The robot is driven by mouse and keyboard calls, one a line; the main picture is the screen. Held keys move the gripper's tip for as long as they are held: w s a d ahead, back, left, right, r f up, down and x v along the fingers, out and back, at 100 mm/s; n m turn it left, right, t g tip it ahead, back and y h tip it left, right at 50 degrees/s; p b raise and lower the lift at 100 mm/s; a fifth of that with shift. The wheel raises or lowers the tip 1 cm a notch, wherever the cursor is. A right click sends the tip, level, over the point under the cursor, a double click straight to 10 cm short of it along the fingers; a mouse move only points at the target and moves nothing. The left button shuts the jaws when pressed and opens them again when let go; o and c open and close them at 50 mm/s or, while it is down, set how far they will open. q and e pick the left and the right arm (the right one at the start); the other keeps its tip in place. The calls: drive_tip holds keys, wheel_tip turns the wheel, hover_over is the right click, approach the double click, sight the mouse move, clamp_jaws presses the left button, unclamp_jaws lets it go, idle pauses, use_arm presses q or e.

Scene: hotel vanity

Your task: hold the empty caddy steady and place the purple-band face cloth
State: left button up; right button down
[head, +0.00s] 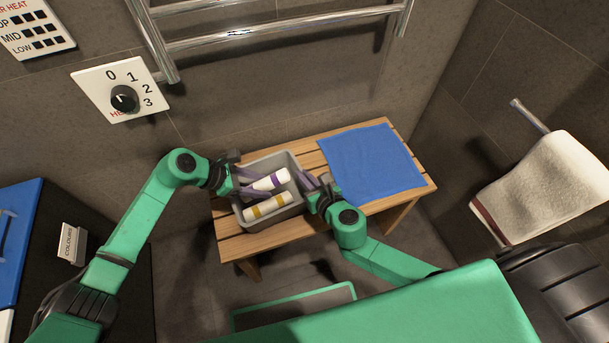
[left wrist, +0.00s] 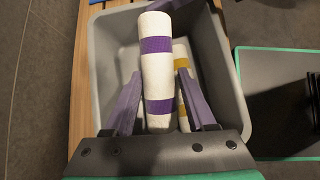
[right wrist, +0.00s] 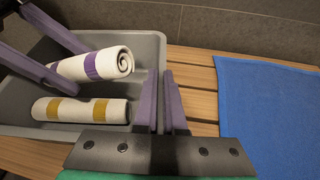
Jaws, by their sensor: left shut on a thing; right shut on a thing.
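The grey caddy (head: 289,158) stands on the wooden bench. It is not empty: a white rolled cloth with yellow bands (head: 268,207) lies in it. The rolled purple-band face cloth (head: 272,181) is inside the caddy's walls, beside the yellow-band roll; whether it touches the floor is unclear. My left gripper (head: 259,181) is shut on the purple-band cloth, with a finger on each side in the left wrist view (left wrist: 157,85). My right gripper (head: 313,184) is shut on the caddy's right wall, which shows between its fingers in the right wrist view (right wrist: 161,85).
A blue towel (head: 370,162) covers the bench's (head: 313,155) right part. A towel rail (head: 280,35) and a heat dial (head: 123,99) are on the wall behind. A white towel (head: 545,185) hangs at the right. A dark cabinet with a small card (head: 72,243) stands at the left.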

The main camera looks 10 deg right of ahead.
use_arm(q)
drive_tip(key=shift+f, duration=0.5)
drive_tip(key=o, duration=1.4)
drive_tip(key=v, duration=1.2)
drive_tip(key=shift+s+r, duration=0.1)
use_arm(e)
drive_tip(key=c, duration=0.9)
unclamp_jaws()
